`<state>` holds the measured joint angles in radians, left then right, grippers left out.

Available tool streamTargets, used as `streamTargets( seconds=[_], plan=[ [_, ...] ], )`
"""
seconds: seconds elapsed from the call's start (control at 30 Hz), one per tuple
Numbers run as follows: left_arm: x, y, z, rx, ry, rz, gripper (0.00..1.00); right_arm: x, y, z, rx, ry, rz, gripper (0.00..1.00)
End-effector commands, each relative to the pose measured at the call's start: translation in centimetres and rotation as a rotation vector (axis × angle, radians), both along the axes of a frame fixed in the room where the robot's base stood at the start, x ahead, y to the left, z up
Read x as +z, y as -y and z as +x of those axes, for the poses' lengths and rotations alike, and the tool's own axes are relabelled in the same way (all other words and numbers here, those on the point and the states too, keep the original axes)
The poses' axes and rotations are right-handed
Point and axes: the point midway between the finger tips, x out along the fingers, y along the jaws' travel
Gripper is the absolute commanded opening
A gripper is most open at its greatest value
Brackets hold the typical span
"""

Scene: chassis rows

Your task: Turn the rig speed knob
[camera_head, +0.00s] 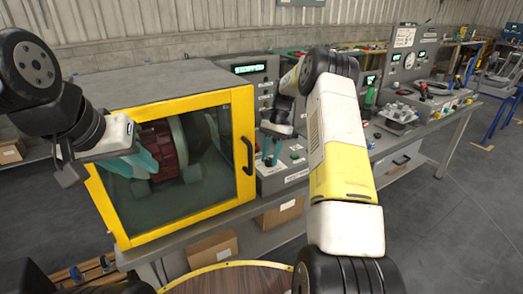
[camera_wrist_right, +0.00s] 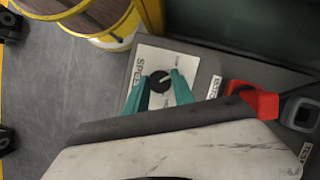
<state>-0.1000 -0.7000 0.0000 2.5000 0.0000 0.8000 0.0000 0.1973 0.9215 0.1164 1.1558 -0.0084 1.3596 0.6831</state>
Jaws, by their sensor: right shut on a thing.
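The speed knob (camera_wrist_right: 160,82) is a round black dial with a pale pointer line. It sits on a white plate marked "SPEED" (camera_wrist_right: 146,68) in the right wrist view. My right gripper (camera_head: 271,159) is at the grey control panel (camera_head: 293,160), right of the yellow-framed cabinet. Its teal fingers stand on either side of the knob, shut on it. In the head view the knob is hidden or too small to make out. My left gripper (camera_head: 138,164) hangs in front of the cabinet window, with its teal fingers apart and empty.
The yellow-framed cabinet (camera_head: 171,98) has a black handle (camera_head: 248,155) and a red motor (camera_head: 160,150) behind its window. A red switch (camera_wrist_right: 254,100) is close beside the knob plate. A bench with tools and instruments (camera_head: 430,105) extends to the right.

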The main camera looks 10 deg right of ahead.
Motion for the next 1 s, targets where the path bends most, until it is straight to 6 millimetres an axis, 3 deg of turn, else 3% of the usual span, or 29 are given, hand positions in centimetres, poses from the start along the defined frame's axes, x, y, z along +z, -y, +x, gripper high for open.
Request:
streamTargets(
  seconds=[0.5,1.0],
  plan=[
    [0.0,0.0,0.0,0.0,0.0,0.0,0.36,0.06,-0.18,0.21,0.372,0.003,-0.001,0.0],
    [0.0,0.0,0.0,0.0,0.0,0.0,0.36,0.12,-0.2,0.24,0.461,0.004,-0.001,0.0]
  ],
)
